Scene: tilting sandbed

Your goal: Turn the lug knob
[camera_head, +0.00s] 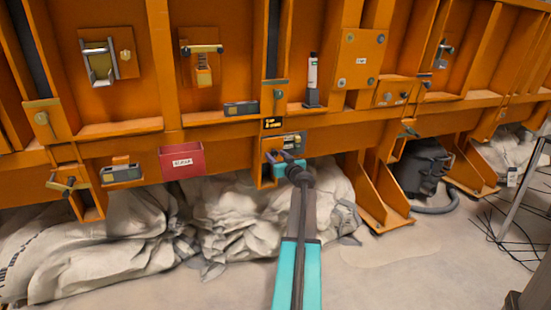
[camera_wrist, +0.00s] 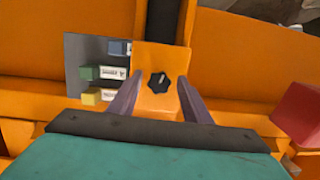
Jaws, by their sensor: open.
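The lug knob (camera_wrist: 159,82), small, black and lobed, is on an orange plate (camera_wrist: 150,57) in the wrist view. My gripper (camera_wrist: 160,98) is open, with one purple-grey finger to each side of the plate's lower part. The knob shows between and slightly beyond the fingertips; I see no finger touching it, and the remaining distance is hard to judge. In the head view, my gripper (camera_head: 278,158) is up against the lower beam of the orange frame, and my arm hides the knob there.
A grey panel (camera_wrist: 82,56) with blue, green and yellow labelled blocks is left of the plate. A red box (camera_head: 182,160) hangs on the frame; a red thing (camera_wrist: 300,112) shows at the wrist view's right. Crumpled sacks (camera_head: 240,225) lie below; a black machine (camera_head: 423,168) stands right.

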